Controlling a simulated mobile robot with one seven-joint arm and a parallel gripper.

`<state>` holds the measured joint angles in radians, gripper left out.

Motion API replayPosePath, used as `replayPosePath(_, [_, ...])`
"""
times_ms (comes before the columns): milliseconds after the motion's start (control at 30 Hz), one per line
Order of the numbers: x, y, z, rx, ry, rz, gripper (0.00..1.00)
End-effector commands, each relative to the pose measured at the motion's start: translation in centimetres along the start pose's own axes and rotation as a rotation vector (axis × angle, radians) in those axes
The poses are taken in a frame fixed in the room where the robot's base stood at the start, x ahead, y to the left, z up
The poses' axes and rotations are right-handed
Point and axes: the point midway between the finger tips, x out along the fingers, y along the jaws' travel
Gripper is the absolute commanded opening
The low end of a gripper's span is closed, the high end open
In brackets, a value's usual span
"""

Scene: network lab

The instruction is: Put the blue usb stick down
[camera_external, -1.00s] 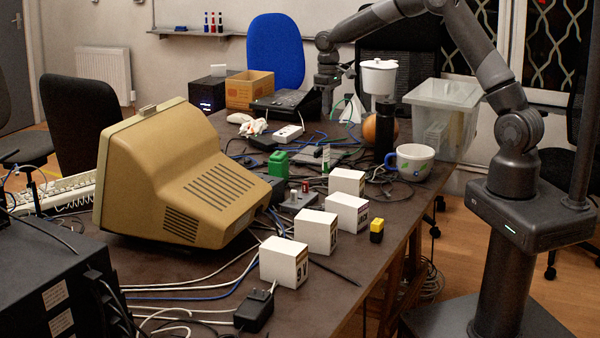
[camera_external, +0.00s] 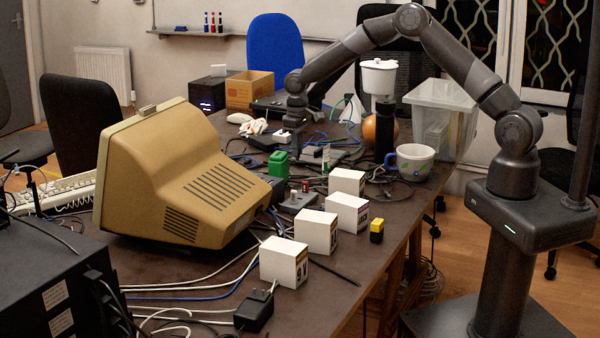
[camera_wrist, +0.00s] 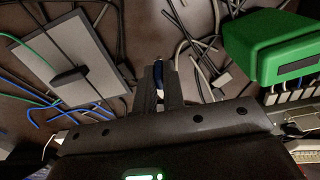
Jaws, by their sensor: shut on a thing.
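My gripper (camera_external: 297,148) points down over the middle of the dark table, behind the green container in the outside view. In the wrist view its two fingers (camera_wrist: 161,82) are shut on the blue usb stick (camera_wrist: 158,69), a small blue piece showing between the fingertips. The fingers cover most of the stick. It cannot be made out in the outside view. I cannot tell whether the stick touches the table.
A green container (camera_wrist: 268,45) is right of the fingers in the wrist view. A grey flat box (camera_wrist: 72,58) with a cable across it lies left. Loose cables surround the fingers. White boxes (camera_external: 316,232) and a beige monitor (camera_external: 172,175) stand nearer the outside camera.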

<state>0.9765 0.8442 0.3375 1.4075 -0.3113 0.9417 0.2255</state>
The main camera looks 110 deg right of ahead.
Motion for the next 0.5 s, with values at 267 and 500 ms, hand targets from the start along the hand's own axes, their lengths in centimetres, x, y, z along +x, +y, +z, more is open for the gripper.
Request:
replayPosePath(267, [3.6,0.0,0.0,0.000,-0.002,-0.001,0.00])
replayPosePath(500, [3.9,0.0,0.0,0.000,0.000,0.000,0.00])
